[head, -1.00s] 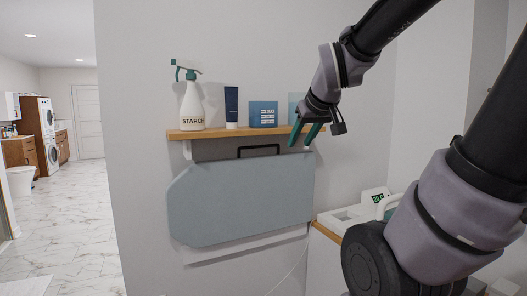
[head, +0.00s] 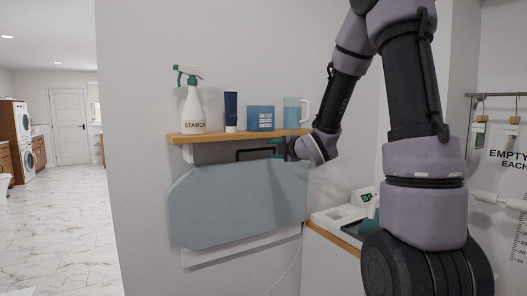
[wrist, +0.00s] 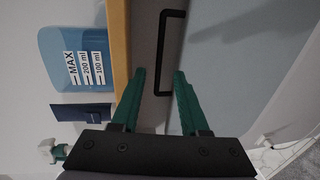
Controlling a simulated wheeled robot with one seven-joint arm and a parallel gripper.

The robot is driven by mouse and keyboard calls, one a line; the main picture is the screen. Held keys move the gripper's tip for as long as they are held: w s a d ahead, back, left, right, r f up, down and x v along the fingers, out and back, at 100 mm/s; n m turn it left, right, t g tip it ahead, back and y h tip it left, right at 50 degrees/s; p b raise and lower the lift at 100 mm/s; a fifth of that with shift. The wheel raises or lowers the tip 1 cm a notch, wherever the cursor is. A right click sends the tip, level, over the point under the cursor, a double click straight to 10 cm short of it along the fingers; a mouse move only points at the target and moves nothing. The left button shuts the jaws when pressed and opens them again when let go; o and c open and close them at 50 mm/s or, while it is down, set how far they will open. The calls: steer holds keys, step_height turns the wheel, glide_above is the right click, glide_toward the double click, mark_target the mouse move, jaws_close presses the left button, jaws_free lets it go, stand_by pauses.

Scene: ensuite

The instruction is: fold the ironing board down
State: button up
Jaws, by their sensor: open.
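The ironing board (head: 237,205) is a pale blue-grey panel standing nearly upright against the wall under a wooden shelf. A black bar handle (head: 240,154) is at its top edge. My gripper (head: 277,149) is just under the shelf at the right end of the handle, with its teal fingers partly hidden by the wrist. In the wrist view, my gripper (wrist: 160,73) is open and the near end of the handle (wrist: 166,52) shows between the two fingers. I cannot tell whether either finger touches it.
A counter (head: 333,238) with a white device stands at the right. Open floor lies at the left.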

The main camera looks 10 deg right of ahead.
mark_target(260, 150)
steer(key=x, duration=0.8)
steer(key=shift+w+a+f, duration=0.1)
steer(key=shift+w+a, duration=0.1)
steer(key=shift+w, duration=0.15)
jaws_close()
stand_by(1.0)
